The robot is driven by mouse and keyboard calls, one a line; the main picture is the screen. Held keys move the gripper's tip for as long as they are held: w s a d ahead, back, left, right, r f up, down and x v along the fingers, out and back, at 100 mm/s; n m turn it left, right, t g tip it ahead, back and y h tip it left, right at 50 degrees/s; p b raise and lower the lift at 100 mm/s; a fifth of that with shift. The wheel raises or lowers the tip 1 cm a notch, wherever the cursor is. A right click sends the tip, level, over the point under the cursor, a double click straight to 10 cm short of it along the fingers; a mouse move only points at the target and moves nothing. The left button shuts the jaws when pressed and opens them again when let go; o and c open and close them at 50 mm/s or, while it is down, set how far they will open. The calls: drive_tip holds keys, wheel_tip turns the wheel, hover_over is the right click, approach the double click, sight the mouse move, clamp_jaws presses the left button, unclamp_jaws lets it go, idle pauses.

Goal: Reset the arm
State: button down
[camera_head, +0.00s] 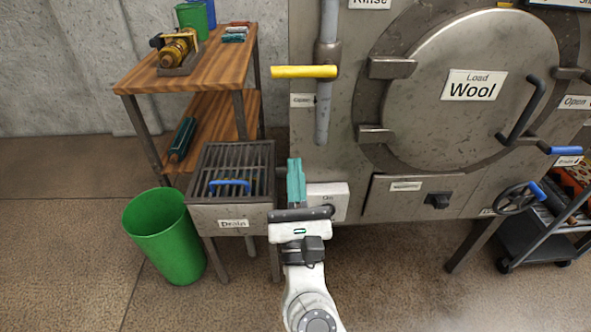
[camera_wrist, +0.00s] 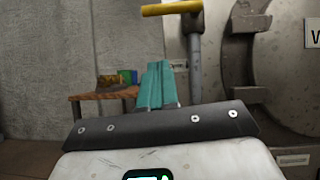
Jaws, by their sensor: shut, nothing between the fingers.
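My gripper (camera_head: 295,166) has teal fingers and is shut with nothing between them. It is raised in front of the machine, just right of the drain box (camera_head: 231,218) in the head view. In the wrist view the teal fingers (camera_wrist: 158,68) stand side by side, pointing away toward the wall and the wooden shelf. My white arm reaches up from the bottom of the head view. The gripper hides part of the machine's lower left corner and the left edge of a white switch box (camera_head: 333,203).
The large metal machine (camera_head: 400,195) has a round door (camera_head: 455,115), a yellow-handled pipe valve (camera_head: 304,71) and a handwheel (camera_head: 515,199). A wooden shelf (camera_head: 135,85) and a green bin (camera_head: 163,235) are at left. A cart (camera_head: 530,245) is at right. Floor at front right is clear.

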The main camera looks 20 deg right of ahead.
drive_tip(key=s+a+f+n+g+y, duration=0.2)
drive_tip(key=f+n+g+y, duration=0.35)
drive_tip(key=n, duration=0.85)
drive_tip(key=s+a+f+n+g+y, duration=0.25)
drive_tip(key=f+n+y, duration=0.6)
drive_tip(key=n, duration=0.45)
drive_tip(key=s+d+f+n+g+h, duration=0.5)
drive_tip(key=s+d+f+n+g, duration=0.45)
drive_tip(key=s+f, duration=0.45)
drive_tip(key=s+d+f+g+h, duration=0.3)
drive_tip(key=s+d+g, duration=0.3)
drive_tip(key=s+d, duration=0.45)
wheel_tip(320, 180, up, 19)
drive_tip(key=a+p, duration=0.2)
drive_tip(key=p, duration=1.6)
drive_tip(key=shift+s+n+p, duration=0.2)
drive_tip(key=shift+n+p, duration=0.15)
